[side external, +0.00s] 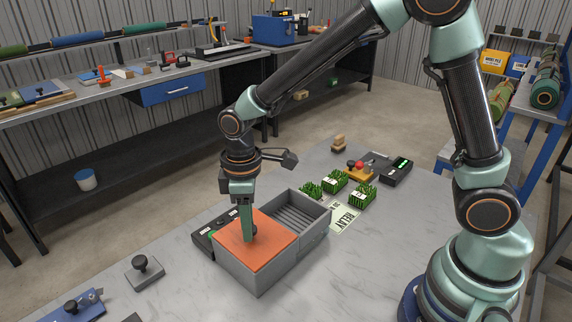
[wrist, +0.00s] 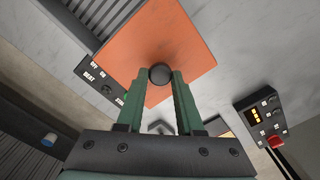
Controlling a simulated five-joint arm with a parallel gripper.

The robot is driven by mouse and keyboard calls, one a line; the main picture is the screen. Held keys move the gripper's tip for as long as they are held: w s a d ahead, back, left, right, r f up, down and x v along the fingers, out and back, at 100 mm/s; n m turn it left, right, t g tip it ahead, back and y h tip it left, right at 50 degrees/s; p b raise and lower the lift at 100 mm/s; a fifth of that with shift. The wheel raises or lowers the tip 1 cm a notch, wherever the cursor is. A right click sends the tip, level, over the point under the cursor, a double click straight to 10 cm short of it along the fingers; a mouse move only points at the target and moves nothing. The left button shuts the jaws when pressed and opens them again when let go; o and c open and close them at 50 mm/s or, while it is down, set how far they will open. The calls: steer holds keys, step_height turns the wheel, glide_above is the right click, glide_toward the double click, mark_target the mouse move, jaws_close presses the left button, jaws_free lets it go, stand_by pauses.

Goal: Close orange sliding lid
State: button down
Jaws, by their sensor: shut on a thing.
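The orange sliding lid (side external: 262,238) covers the near left part of a grey box (side external: 268,272). The box's right part is uncovered and shows a ribbed, empty inside (side external: 297,212). My gripper (side external: 250,236) points down at the lid, with its green fingers shut on the lid's dark round knob. In the wrist view the knob (wrist: 160,74) sits between the two fingertips, with the orange lid (wrist: 190,40) behind it. The fingers partly hide the knob in the side view.
A dark device (side external: 205,238) lies along the box's left side. Grass-topped blocks (side external: 335,181) and a paper labelled RELAY (side external: 345,218) lie to the right. A grey block with a black knob (side external: 144,270) stands at left. The table front right is clear.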

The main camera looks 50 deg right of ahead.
steer(key=shift+r, duration=0.1)
steer(key=d, duration=1.2)
steer(key=shift+d, duration=0.2)
steer(key=c, duration=0.5)
jaws_free()
steer(key=shift+c, duration=0.2)
step_height(320, 180, up, 12)
